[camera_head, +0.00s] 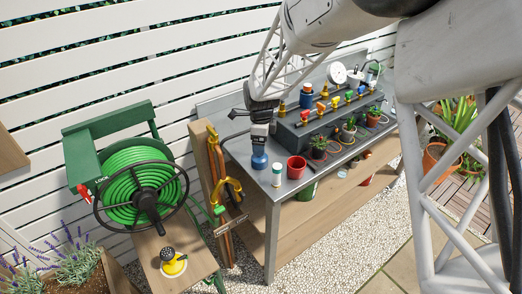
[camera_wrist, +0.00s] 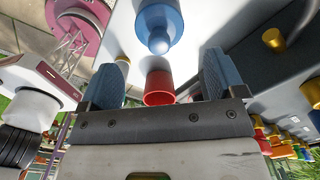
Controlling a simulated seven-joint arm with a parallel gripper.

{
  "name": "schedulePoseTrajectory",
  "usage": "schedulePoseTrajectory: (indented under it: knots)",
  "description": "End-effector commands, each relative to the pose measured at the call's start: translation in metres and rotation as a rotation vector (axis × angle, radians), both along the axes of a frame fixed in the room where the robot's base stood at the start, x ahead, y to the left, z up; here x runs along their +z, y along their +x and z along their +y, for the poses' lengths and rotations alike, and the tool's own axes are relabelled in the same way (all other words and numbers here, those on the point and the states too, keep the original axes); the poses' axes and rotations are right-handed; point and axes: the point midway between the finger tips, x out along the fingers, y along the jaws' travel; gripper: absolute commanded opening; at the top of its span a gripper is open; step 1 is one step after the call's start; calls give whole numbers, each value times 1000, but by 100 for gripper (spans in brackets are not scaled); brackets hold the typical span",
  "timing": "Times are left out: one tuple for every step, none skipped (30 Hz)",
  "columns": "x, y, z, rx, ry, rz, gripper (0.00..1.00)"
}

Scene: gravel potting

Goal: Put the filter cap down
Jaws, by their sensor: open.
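A blue rounded piece with a small pale blue knob (camera_wrist: 158,25) shows at the top of the wrist view; I take it to be the filter cap, but cannot be sure. In the head view a blue piece (camera_head: 259,161) stands at the table's left end, just below my gripper (camera_head: 260,146). In the wrist view my gripper (camera_wrist: 167,60) has its two blue-grey fingers wide apart. The blue piece shows beyond the fingertips, with nothing seen gripped. Whether a finger touches it is hard to tell.
A red pot (camera_head: 297,167) and a small white, green-marked container (camera_head: 277,175) stand close by on the grey table (camera_head: 340,165). A raised dark block with brass valves (camera_head: 335,112) and small potted plants (camera_head: 348,130) lie to the right. A green hose reel (camera_head: 145,190) stands left.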

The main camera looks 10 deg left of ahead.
Motion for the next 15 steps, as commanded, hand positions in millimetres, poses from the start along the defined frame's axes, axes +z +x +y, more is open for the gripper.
schedulePoseTrajectory:
  knots:
    - [10,0,0,0,1,-2,89]
    - [14,0,0,0,1,-3,89]
    - [20,1,0,0,1,-3,89]
    - [24,1,0,0,1,-3,89]
    - [28,0,0,0,1,-2,89]
    - [32,0,0,0,1,-1,89]
    - [35,0,0,0,1,-1,89]
    - [37,0,0,0,1,-1,89]
    - [40,0,0,0,1,-1,89]
    - [42,0,0,0,0,-1,89]
    - [44,0,0,0,0,-1,89]
    - [46,0,0,0,0,0,89]
    - [47,0,0,0,0,0,89]
    - [47,0,0,0,0,0,89]
    - [48,0,0,0,0,0,89]
